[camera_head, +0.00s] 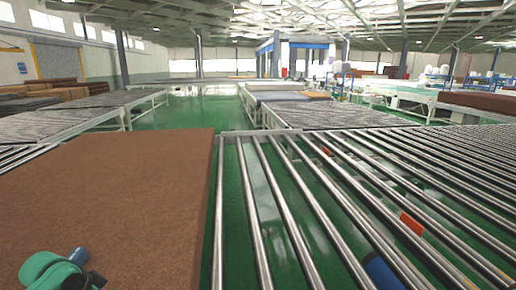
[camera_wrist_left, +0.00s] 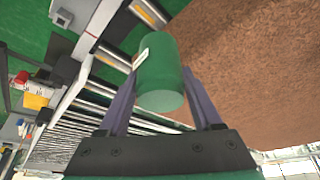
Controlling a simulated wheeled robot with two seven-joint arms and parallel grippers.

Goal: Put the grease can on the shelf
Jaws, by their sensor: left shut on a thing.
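The grease can is a green cylinder (camera_wrist_left: 160,65) with a small pale label on its side, in the left wrist view. My left gripper (camera_wrist_left: 158,84) is shut on it, one finger on each side. The can is close to a brown mattress in that view; I cannot tell whether they touch. In the head view a teal and blue shape shows at the bottom left corner over the mattress; it seems to be part of my left arm or what it holds. I cannot make out the shelf for certain. My right gripper is in neither view.
The brown mattress (camera_head: 110,190) lies on a roller conveyor (camera_head: 300,200). An orange piece (camera_head: 411,224) and a blue cylinder (camera_head: 380,272) show beneath the rollers. More conveyors stand beyond. Green floor (camera_head: 190,112) is open behind. A yellow box (camera_wrist_left: 35,101) shows in the wrist view.

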